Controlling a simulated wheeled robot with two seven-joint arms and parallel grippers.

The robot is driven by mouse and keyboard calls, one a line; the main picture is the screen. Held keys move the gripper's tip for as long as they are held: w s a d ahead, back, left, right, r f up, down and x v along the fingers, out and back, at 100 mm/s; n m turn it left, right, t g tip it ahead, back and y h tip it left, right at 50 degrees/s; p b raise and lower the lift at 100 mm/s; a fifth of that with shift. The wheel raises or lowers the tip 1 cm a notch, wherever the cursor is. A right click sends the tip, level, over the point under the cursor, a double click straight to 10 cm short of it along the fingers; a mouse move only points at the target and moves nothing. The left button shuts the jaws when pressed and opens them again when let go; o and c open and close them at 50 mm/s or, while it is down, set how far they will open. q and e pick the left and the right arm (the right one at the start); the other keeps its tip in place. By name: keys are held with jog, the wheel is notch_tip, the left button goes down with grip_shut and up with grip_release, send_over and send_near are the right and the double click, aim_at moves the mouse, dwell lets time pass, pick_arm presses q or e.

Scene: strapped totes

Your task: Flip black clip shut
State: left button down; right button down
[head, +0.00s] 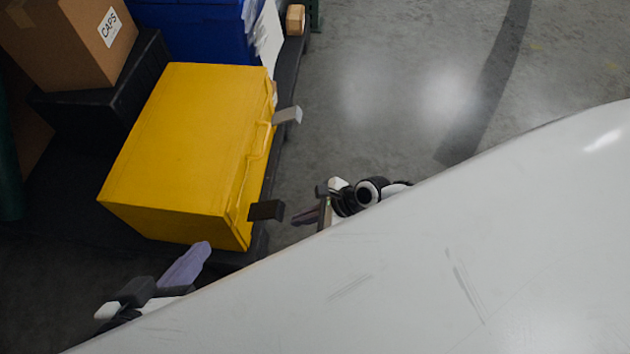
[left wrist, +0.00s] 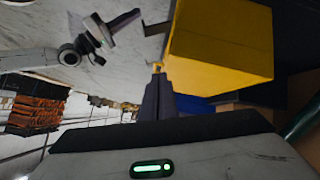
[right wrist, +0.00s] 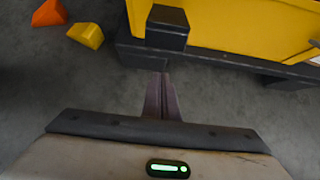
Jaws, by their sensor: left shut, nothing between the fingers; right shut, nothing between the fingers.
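The yellow tote (head: 185,140) sits on a dark platform. The black clip (head: 266,210) sticks out from the tote's right side, near its lower corner. A grey clip (head: 287,115) sticks out farther up the same side. In the right wrist view the black clip (right wrist: 167,27) is just ahead of my right gripper (right wrist: 161,78), which is shut and empty. My right gripper also shows in the head view (head: 296,219), right of the black clip and apart from it. My left gripper (head: 205,247) is shut and empty beside the tote's lower edge; the left wrist view shows it pointing past the tote (left wrist: 220,45).
A cardboard box (head: 65,40) stands on a black tote (head: 105,95) at the upper left. A blue tote (head: 195,30) is behind the yellow one. My white body covers the lower right; grey floor is clear at the upper right.

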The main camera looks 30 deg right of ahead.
aim_at(266, 213)
pick_arm(q)
jog(key=shift+a+f, duration=0.15)
pick_arm(e)
jog(key=r, duration=0.1)
jog(key=a+r, duration=0.1)
jog(key=w+r, duration=0.1)
jog(key=shift+a+r, duration=0.2)
jog(key=shift+r, duration=0.2)
pick_arm(q)
jog(key=shift+p, duration=0.3)
